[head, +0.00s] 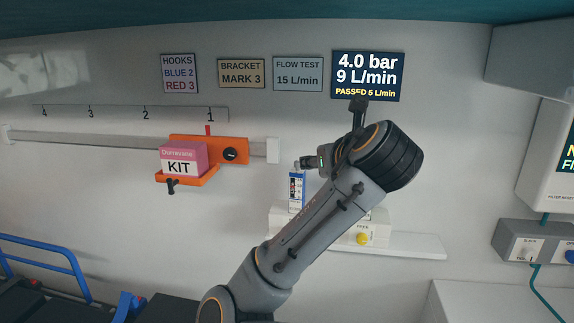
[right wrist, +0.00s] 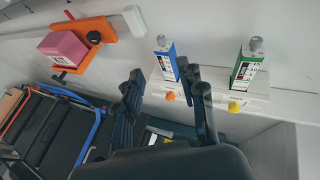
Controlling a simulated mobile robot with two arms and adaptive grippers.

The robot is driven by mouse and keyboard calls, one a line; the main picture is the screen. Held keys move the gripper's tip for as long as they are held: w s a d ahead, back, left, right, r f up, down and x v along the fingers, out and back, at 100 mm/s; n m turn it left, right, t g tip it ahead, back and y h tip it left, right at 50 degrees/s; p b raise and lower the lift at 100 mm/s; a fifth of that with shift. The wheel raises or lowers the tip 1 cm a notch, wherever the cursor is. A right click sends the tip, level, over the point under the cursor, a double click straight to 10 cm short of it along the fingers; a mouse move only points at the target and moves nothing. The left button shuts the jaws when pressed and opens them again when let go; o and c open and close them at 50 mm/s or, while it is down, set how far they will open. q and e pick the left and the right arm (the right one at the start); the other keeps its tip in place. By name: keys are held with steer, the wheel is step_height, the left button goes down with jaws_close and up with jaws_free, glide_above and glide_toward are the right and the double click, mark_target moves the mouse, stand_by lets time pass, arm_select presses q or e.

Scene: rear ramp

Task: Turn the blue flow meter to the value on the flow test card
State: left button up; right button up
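The blue flow meter (head: 296,190) stands upright on a white wall unit in the head view. It also shows in the right wrist view (right wrist: 166,62), with a clear cap on top and an orange knob (right wrist: 170,97) below. My right gripper (right wrist: 168,80) is open, its fingers apart with nothing between them shut on. In the head view it (head: 312,162) is close to the meter's top; contact cannot be told. The flow test card (head: 298,74) reads 15 L/min. The display (head: 367,76) reads 4.0 bar, 9 L/min, PASSED 5 L/min. My left gripper is out of view.
A green flow meter (right wrist: 246,65) with a yellow knob (head: 362,238) stands right of the blue one; my arm hides its body in the head view. A pink kit box (head: 183,158) sits on an orange bracket (head: 235,150) at left. Other wall cards hang above.

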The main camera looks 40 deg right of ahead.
mark_target(298, 166)
steer(key=p+x, duration=0.3)
steer(key=x, duration=1)
steer(key=shift+w+d, duration=0.3)
jaws_close()
